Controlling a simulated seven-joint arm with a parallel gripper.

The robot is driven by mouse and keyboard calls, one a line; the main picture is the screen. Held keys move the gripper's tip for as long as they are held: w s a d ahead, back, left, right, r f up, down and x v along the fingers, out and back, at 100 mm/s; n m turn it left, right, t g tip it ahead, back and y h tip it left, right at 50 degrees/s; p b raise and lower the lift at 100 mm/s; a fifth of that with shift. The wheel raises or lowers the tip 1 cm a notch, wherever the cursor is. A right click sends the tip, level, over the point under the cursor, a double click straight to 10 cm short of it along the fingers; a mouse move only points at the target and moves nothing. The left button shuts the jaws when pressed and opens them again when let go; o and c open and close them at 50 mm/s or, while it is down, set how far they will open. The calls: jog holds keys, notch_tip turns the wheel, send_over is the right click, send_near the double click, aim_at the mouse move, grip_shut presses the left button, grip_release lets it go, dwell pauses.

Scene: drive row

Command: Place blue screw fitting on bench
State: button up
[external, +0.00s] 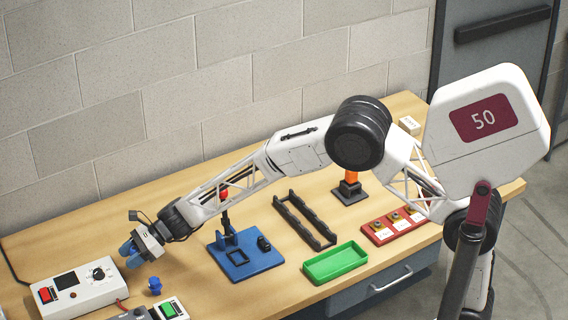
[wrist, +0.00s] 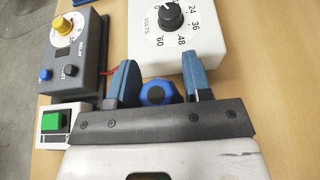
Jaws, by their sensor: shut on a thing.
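My gripper (external: 128,250) is at the left end of the bench (external: 200,285), beside the white volts box. In the wrist view, its two blue-grey fingers (wrist: 160,84) stand either side of a round blue screw fitting (wrist: 159,93) with a dark centre, and are shut on it. The fitting's lower part is hidden by the gripper's dark bar. In the external view the held fitting is hard to tell from the fingers. Another small blue piece (external: 155,286) shows upright on the bench, below and right of my gripper; I cannot make it out in the wrist view.
The white volts box (external: 75,288), grey relay box (wrist: 75,55) and green-switch box (external: 170,309) stand close by. A blue fixture plate (external: 245,263), black rack (external: 300,220), green tray (external: 335,263) and red tray (external: 393,228) lie to the right. Bare bench lies between the boxes and plate.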

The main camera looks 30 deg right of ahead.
send_over(131, 285)
jog(key=shift+f, duration=2.05)
jog(key=shift+f, duration=0.15)
jog(key=shift+f, duration=1.75)
jog(key=shift+f, duration=0.15)
jog(key=o, duration=0.9)
